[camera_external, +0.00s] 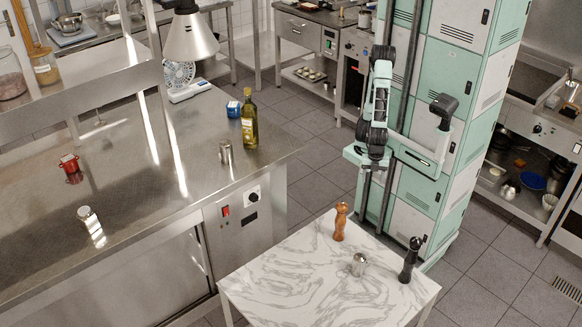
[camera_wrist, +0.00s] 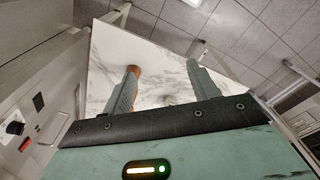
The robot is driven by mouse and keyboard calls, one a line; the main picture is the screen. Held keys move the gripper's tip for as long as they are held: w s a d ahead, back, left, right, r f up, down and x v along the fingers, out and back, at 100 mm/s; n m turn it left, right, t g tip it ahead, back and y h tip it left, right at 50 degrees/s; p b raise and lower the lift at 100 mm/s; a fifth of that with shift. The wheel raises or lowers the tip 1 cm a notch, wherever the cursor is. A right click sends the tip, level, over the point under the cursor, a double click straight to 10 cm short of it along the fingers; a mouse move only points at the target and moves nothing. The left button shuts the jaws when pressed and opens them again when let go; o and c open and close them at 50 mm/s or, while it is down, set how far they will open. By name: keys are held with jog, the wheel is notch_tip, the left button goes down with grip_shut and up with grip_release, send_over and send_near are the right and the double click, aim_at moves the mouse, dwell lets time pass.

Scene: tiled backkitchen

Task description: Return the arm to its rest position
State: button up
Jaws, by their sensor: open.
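My arm is folded upright against the front of my mint-green column in the external view. My gripper (camera_external: 368,160) hangs at its lower end, above and behind the marble table (camera_external: 290,285), touching nothing. In the wrist view my gripper (camera_wrist: 162,76) has its two fingers spread apart with nothing between them. The marble table top (camera_wrist: 150,58) lies below the fingers. A brown wooden mill (camera_wrist: 136,72) shows partly behind the left finger.

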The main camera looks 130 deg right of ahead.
notch_tip(320, 180, up, 17)
jog(key=s+p, duration=0.1)
jog(key=p, duration=1.5)
jog(key=shift+s+p, duration=0.3)
